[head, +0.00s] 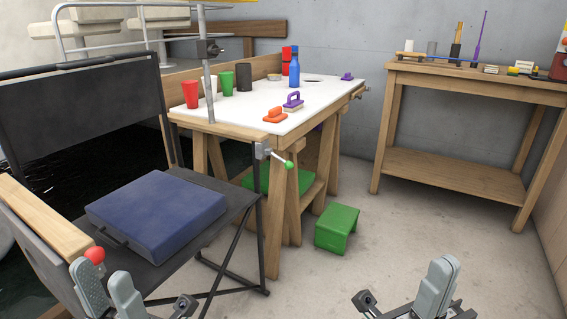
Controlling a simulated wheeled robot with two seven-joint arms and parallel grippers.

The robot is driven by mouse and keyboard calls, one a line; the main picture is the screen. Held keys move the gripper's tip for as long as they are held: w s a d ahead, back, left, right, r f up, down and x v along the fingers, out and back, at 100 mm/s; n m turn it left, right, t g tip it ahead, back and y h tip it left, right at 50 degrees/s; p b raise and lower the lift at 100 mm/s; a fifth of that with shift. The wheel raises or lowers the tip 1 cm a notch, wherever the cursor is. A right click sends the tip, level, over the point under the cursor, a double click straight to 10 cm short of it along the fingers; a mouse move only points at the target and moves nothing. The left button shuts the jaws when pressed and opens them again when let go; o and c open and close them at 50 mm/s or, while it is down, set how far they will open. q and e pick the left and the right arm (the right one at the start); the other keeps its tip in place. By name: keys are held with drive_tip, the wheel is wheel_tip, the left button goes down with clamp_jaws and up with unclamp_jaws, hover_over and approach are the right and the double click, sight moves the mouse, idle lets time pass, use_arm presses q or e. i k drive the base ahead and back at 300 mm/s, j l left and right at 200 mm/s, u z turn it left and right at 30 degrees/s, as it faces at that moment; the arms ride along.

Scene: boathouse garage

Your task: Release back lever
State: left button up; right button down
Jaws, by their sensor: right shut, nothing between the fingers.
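A red ball knob (95,254) shows at the lower left, by the front end of the folding chair's wooden armrest (38,215). Any lever shaft under it is hidden by my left gripper (104,273). That gripper's two fingers stand apart, with the knob just above and behind the tips; I cannot tell if they touch it. My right gripper (444,263) is shut and empty over the floor at the bottom right. Another lever, with a green ball knob (288,164), sticks out of a clamp on the front of the worktable (236,113).
A blue cushion (158,213) lies on the dark chair seat. The chair's black back (85,118) stands at left. Cups, a blue bottle (294,68) and brushes stand on the worktable. A green step stool (337,228) is on the floor. A wooden bench (470,82) stands at right; floor before it is clear.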

sight(288, 165)
drive_tip(key=i+l+u, duration=0.35)
drive_tip(key=i, duration=0.2)
drive_tip(key=i+l+u, duration=0.35)
drive_tip(key=i+l, duration=0.1)
